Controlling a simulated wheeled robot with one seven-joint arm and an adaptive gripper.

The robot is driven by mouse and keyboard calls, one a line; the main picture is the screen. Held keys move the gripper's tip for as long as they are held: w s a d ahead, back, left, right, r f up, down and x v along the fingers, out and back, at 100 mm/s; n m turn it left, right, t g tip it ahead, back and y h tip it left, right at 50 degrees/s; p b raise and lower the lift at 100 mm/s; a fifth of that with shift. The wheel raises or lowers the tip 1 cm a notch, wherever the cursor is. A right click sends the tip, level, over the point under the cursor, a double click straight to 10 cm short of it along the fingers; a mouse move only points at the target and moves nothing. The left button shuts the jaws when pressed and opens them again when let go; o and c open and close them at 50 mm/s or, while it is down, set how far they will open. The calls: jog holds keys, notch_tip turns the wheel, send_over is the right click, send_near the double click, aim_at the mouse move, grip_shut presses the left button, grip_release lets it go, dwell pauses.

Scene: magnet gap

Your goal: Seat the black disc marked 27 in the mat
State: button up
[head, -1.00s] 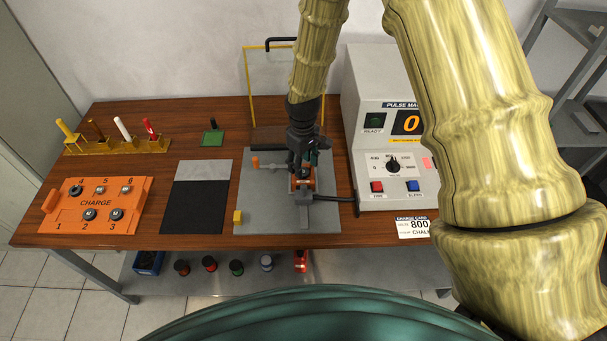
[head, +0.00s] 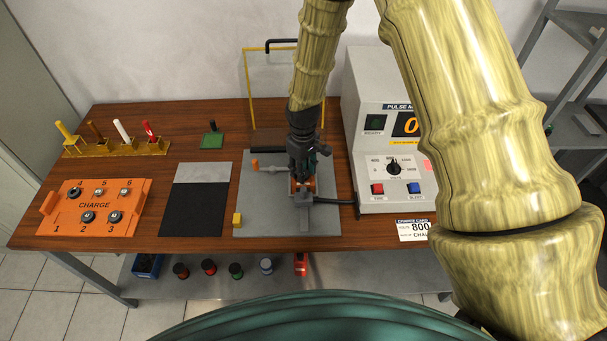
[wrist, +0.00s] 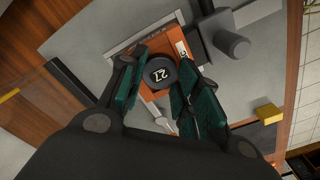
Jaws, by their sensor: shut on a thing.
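The black disc marked 27 (wrist: 160,73) shows in the wrist view between the two green finger pads, over an orange fixture (wrist: 180,44). My gripper (wrist: 160,66) is shut on the disc. In the head view my gripper (head: 302,178) reaches down to the same fixture, on the grey plate at the middle of the bench. The disc is mostly hidden there, and I cannot tell whether it touches the fixture. A flat dark mat (head: 192,212) with a light grey strip along its back lies left of the plate, with nothing on it.
An orange CHARGE tray (head: 95,205) with several dark and light discs is at the far left. A grey clamp post (wrist: 232,44) stands close to the fixture. A yellow block (head: 237,219) is on the plate. The pulse machine (head: 390,140) stands close on the right.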

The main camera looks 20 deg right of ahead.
jog(key=shift+r+p, duration=1.7)
jog(key=shift+r, duration=0.8)
jog(key=shift+a+f, duration=0.1)
